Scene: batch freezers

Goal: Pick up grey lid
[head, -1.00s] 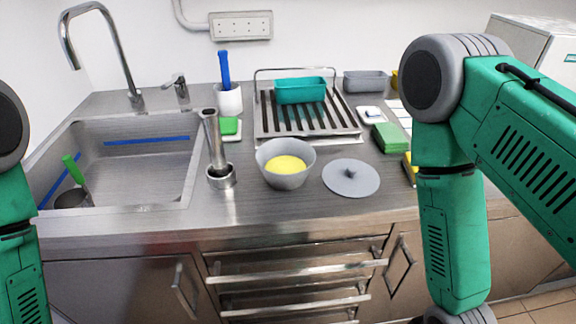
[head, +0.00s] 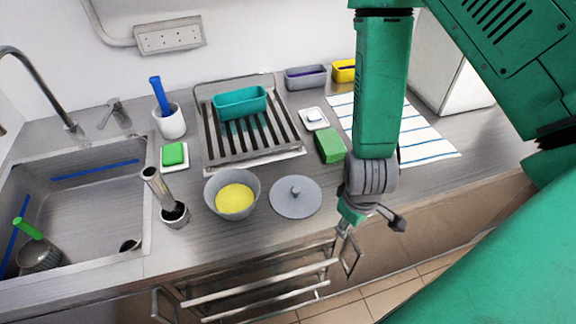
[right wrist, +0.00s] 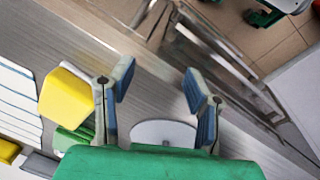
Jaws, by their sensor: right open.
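The grey lid (head: 296,200) is a flat round disc with a small knob on top. It lies flat on the steel counter, just right of a grey bowl (head: 211,189) with yellow contents. My right gripper (head: 370,228) is open and empty, to the right of the lid, near the counter's front edge. In the right wrist view, part of the lid (right wrist: 163,132) shows low in the picture, beyond my green wrist housing and between the two spread fingers (right wrist: 158,86). Its lower part is hidden there. My left gripper is out of view.
A steel pestle-like tool (head: 159,188) stands left of the bowl. Behind are a drying rack (head: 296,150) with a teal tray (head: 240,103) and a green sponge (head: 330,147). A yellow block (right wrist: 66,96) lies beside my gripper in the wrist view. Door handles and rails project below the counter.

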